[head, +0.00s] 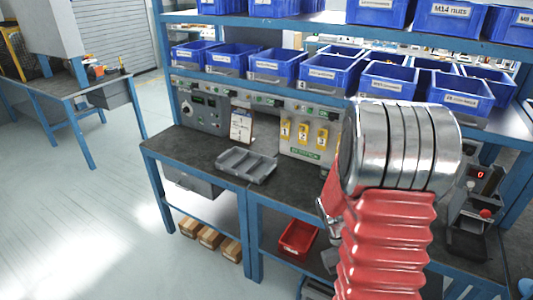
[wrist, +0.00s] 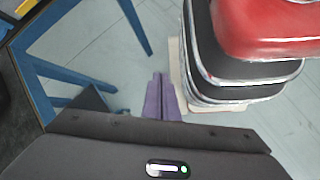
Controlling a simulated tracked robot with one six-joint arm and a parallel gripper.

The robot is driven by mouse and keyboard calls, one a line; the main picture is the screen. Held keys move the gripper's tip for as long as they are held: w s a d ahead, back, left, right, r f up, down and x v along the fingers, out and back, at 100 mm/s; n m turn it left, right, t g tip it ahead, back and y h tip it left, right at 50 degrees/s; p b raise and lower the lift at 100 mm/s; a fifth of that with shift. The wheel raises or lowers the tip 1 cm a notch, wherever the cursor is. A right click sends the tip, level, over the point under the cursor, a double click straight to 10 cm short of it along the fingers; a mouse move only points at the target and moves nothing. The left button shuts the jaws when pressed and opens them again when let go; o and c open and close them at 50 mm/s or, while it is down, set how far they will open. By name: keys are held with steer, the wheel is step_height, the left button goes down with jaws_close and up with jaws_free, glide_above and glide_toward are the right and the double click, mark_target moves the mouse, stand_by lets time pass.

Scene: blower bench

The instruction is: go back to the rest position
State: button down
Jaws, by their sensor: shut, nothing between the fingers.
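My gripper (wrist: 160,98) shows in the wrist view as two narrow purple fingers close together, shut with nothing between them. Pale floor lies beyond the fingertips. The gripper is clear of the blue bench legs to its left in that view. In the head view a large red ribbed arm part with silver bands, which looks like mine, fills the right front and hides part of the bench. I cannot make out the fingers in the head view.
The workbench (head: 205,150) holds a grey divided tray (head: 246,165) and a control panel (head: 206,108). Blue bins (head: 280,65) line the shelves above. A red bin (head: 298,238) and cardboard boxes (head: 210,238) are below. Open floor (head: 80,230) lies left.

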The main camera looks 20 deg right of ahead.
steer(key=w+a+r+t, duration=0.7)
steer(key=a+r, duration=0.4)
steer(key=a, duration=0.1)
steer(key=a+r+n+t, duration=0.2)
steer(key=a+r+t, duration=0.3)
steer(key=a+r, duration=0.8)
steer(key=shift+s+n+t+y, duration=0.15)
steer(key=shift+n+t+y, duration=0.25)
steer(key=shift+d, duration=0.1)
